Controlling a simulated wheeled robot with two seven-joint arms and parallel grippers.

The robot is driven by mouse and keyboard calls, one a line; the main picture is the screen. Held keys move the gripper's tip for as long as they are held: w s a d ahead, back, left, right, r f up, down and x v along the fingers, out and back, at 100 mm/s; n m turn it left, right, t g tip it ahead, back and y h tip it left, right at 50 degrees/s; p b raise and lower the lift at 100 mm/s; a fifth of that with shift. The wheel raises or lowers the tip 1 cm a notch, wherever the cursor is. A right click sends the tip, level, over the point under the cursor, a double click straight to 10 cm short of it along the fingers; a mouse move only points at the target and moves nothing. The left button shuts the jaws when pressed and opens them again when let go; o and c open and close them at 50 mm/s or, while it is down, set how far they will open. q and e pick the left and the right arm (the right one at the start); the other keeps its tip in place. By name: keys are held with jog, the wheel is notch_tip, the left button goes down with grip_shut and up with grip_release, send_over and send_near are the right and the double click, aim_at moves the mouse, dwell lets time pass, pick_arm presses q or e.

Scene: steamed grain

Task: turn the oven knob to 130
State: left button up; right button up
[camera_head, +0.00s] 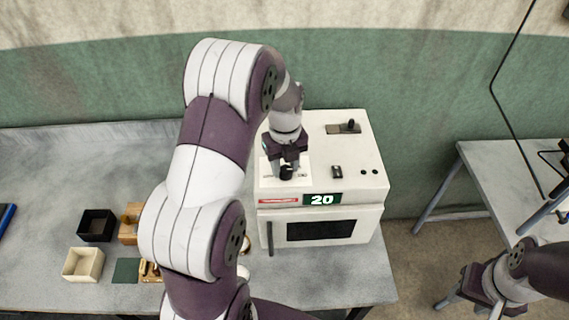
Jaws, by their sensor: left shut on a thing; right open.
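The white oven (376,208) stands on the grey table, with a dark window in its front door. Its green display (322,199) reads 20. My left gripper (286,170) points down at the oven's top and is shut on a black knob (286,174) at the top's left front. The fingers partly hide the knob and its dial marks. My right gripper (490,297) is at the lower right, open, away from the oven; its fingertips are hard to make out.
A black switch (337,171) and a slider panel (344,128) are also on the oven top. A black box (96,225), a cream box (83,264) and wooden pieces lie left on the table (40,180). Another table (485,165) stands right.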

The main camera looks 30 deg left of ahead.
aim_at(285, 167)
pick_arm(q)
jog(key=shift+w+r+m, duration=0.1)
jog(key=shift+m, duration=0.3)
jog(key=o, duration=1.1)
jog(key=shift+c, duration=0.2)
jog(key=shift+r, duration=0.25)
notch_tip(285, 167, up, 4)
jog(key=shift+f+b, duration=0.15)
jog(key=shift+b, duration=1)
notch_tip(285, 167, up, 8)
jog(key=p, duration=0.6)
jog(key=shift+r+p, duration=0.25)
jog(key=shift+p, duration=0.05)
